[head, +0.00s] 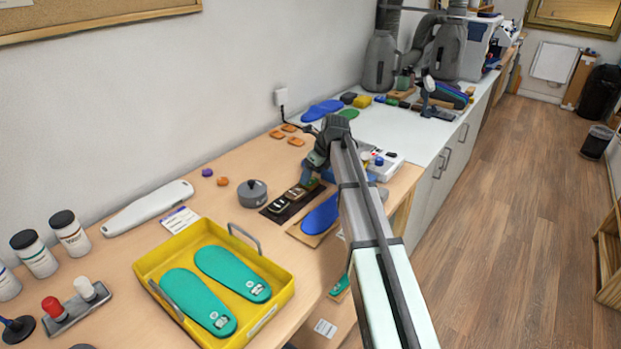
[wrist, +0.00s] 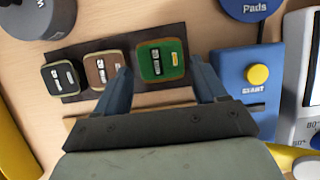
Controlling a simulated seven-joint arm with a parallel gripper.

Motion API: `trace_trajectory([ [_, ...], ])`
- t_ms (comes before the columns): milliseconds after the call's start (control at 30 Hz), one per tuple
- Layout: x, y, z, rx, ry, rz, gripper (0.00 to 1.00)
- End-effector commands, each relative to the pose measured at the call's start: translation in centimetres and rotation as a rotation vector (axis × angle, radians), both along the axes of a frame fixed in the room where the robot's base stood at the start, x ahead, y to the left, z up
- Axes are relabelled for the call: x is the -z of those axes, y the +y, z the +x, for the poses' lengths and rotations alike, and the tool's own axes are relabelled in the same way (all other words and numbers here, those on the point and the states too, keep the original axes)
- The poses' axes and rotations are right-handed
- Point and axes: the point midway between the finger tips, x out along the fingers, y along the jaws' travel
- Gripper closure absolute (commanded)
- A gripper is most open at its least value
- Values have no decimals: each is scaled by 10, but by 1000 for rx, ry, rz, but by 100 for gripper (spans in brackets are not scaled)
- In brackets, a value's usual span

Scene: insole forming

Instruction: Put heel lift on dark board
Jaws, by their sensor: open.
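Three small rounded heel lifts show in the wrist view: a black one (wrist: 62,78), a brown one (wrist: 103,69) and a green one (wrist: 162,60). The black and brown lifts lie on the dark board (wrist: 82,50); the green one is over its right end, and whether it touches the board is unclear. My gripper (wrist: 160,70) is open, its blue-grey fingers on either side of the green lift with some room. In the head view the dark board (head: 268,212) lies on the wooden bench, and my gripper (head: 310,180) is at its far end, hiding the green lift.
A blue box with a yellow start button (wrist: 257,75) stands close right of my gripper. A grey round tin (head: 253,192) is left of the board. A yellow tray (head: 150,268) with two teal insoles is nearer. A blue insole (head: 320,215) lies beside the board.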

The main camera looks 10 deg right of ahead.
Motion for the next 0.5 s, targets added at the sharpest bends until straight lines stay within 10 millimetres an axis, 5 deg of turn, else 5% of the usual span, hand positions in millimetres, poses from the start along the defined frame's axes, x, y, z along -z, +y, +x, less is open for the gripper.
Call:
trace_trajectory([
  [500, -74, -22, -22, 0, -1, 0, 29],
])
